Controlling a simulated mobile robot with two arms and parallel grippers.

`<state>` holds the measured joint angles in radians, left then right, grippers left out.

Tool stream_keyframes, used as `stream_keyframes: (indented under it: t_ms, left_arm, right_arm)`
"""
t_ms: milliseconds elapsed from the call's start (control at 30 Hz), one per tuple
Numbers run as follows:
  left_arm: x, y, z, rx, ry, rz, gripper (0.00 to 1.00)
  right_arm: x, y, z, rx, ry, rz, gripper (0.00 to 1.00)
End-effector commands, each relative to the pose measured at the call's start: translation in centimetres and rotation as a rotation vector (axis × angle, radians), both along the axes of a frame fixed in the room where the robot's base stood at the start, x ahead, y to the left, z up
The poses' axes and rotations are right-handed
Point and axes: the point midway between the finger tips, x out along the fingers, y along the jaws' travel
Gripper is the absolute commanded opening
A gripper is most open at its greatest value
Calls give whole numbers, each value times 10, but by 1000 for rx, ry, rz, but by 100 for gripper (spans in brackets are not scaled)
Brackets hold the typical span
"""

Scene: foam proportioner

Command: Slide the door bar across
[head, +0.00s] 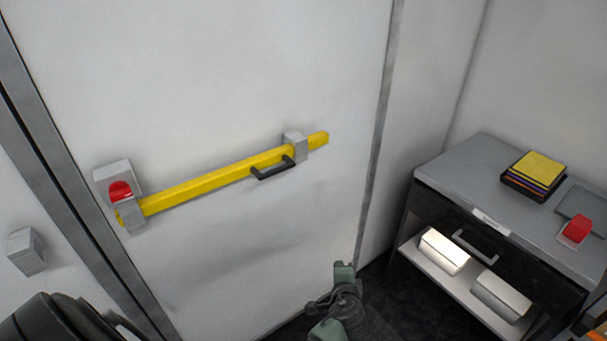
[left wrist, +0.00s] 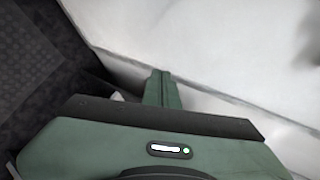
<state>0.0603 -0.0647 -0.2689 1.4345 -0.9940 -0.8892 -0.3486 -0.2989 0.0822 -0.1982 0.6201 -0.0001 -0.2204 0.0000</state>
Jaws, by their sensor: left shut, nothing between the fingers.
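The yellow door bar (head: 205,186) lies across the white door, tilted up to the right. It passes through a left grey bracket (head: 134,214) and a right grey bracket (head: 294,142). A black handle (head: 273,172) is on the bar near the right bracket. The bar's left end shows just past the left bracket, on the door; a separate grey block (head: 26,251) is on the frame side beyond the door's edge. My left gripper (head: 344,270) is shut and empty, below and right of the handle and apart from it. It also shows in the left wrist view (left wrist: 162,88). My right gripper is not visible.
A red piece (head: 120,190) sits on the left bracket's mount. At right stands a grey-topped cabinet (head: 463,175) with a stack of coloured books or cards (head: 538,170), a red block (head: 577,229) and white boxes on its shelf. The door around the bar is clear.

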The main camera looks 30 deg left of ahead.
Motion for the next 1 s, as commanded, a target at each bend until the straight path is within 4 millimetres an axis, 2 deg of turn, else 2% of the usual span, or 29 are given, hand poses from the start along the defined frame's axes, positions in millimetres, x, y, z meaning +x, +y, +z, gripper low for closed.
stream_keyframes:
  t_ms: [33, 100, 133, 200, 300, 333, 400, 467, 800, 1000]
  left_arm:
    - [18, 5, 52, 71, -86, 29, 0]
    - [28, 17, 118, 168, -180, 86, 0]
    - [29, 22, 144, 202, -214, 113, 0]
    - [26, 32, 193, 264, -282, 176, 0]
    - [17, 42, 240, 319, -346, 247, 0]
    - [14, 45, 249, 328, -359, 262, 0]
    - [9, 48, 262, 343, -376, 286, 0]
    - [8, 49, 266, 348, -382, 295, 0]
    - [9, 50, 267, 349, -381, 294, 0]
    - [24, 68, 269, 352, -381, 296, 0]
  right_arm:
    - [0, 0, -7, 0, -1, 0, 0]
    - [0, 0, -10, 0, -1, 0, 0]
    - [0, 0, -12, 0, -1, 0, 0]
    - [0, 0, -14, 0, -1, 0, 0]
    - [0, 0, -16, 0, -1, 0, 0]
    - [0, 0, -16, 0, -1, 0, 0]
    - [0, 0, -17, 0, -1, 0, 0]
    - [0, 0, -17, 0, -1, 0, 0]
    - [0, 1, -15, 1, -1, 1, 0]
    - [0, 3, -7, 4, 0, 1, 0]
